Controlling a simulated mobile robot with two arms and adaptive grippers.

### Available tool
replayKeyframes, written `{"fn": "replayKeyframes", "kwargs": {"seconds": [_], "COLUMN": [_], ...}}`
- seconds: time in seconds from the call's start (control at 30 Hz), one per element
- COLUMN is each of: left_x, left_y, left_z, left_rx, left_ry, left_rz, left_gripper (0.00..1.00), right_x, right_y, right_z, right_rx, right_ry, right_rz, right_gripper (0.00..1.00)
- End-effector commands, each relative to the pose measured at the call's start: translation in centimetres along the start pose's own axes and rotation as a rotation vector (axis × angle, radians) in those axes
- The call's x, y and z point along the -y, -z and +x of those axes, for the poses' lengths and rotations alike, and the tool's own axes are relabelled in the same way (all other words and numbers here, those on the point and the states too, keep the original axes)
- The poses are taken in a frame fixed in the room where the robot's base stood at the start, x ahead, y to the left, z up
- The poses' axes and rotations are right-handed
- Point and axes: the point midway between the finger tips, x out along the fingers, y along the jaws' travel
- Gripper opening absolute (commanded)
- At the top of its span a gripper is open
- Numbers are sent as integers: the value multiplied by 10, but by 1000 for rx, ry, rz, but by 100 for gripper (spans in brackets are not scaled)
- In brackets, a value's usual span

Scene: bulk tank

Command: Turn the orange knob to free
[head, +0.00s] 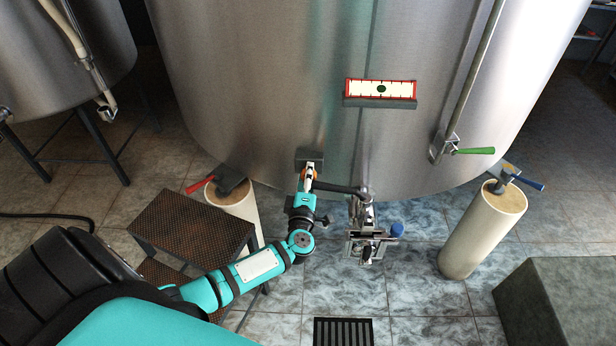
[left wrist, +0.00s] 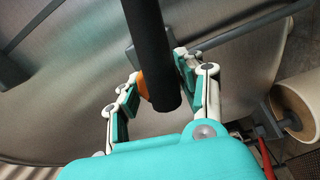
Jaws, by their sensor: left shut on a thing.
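The orange knob (head: 302,175) shows as a small patch of orange low on the front of the large steel tank, beside my left gripper (head: 309,176). In the left wrist view, the orange knob (left wrist: 143,84) sits between the two fingers of my left gripper (left wrist: 160,82), which is shut on it. A dark bar (left wrist: 150,45) crosses in front of the knob and hides most of it. The dark bar (head: 338,187) also shows in the head view, running right from the gripper to a metal fitting. Any mark for the knob's position is hidden. My right gripper is not in view.
A metal fitting (head: 364,240) with a blue knob (head: 397,230) hangs right of my left gripper. Pale posts (head: 470,235) stand under the steel tank (head: 250,90). A floor grate (head: 343,331) lies in front.

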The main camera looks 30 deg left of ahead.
Motion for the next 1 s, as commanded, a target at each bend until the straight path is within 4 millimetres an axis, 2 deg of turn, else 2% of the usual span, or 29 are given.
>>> {"fn": "replayKeyframes", "kwargs": {"seconds": [0.1, 0.13, 0.3, 0.57, 0.67, 0.77, 1.0], "left_x": [1, 1, 1, 1, 1, 2, 2], "left_y": [-1, -1, 0, 0, -1, -1, 0], "left_z": [-1, -1, -1, -1, -6, -21, -72], "left_rx": [2, 2, 2, 1, 2, 2, 2], "left_ry": [3, 3, 3, 2, 3, 5, 7], "left_rz": [2, 2, 2, 2, 1, 0, 0], "left_gripper": [6, 40, 63, 63, 63, 63, 63], "right_x": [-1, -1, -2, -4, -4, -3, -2], "right_y": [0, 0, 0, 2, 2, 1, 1], "right_z": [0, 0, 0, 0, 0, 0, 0], "right_rx": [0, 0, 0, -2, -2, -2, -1], "right_ry": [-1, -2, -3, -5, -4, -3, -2], "right_rz": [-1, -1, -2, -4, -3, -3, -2], "right_gripper": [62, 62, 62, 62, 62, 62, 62]}}
